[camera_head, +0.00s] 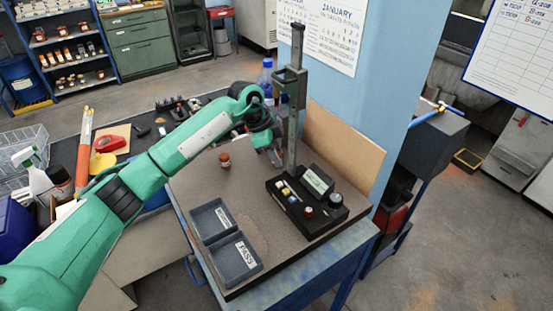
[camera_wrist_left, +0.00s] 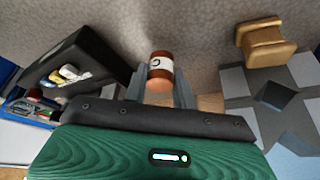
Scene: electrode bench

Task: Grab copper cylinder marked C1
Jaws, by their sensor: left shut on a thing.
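My left gripper (camera_head: 275,157) is above the brown bench, just left of the upright post. In the left wrist view its fingers (camera_wrist_left: 160,88) are shut on a copper cylinder (camera_wrist_left: 160,76). The cylinder has a white band with a dark C; I cannot read a digit. In the head view the held cylinder is too small or hidden to make out. A small brownish cylinder (camera_head: 225,160) stands on the bench to the left of the gripper. My right gripper is not in view.
A black instrument base (camera_head: 310,215) with a tall post (camera_head: 293,120) stands close right of the gripper. Two grey trays (camera_head: 236,262) sit at the bench's front left. A brass spool-shaped piece (camera_wrist_left: 265,42) shows in the wrist view. Bare bench lies between trays and gripper.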

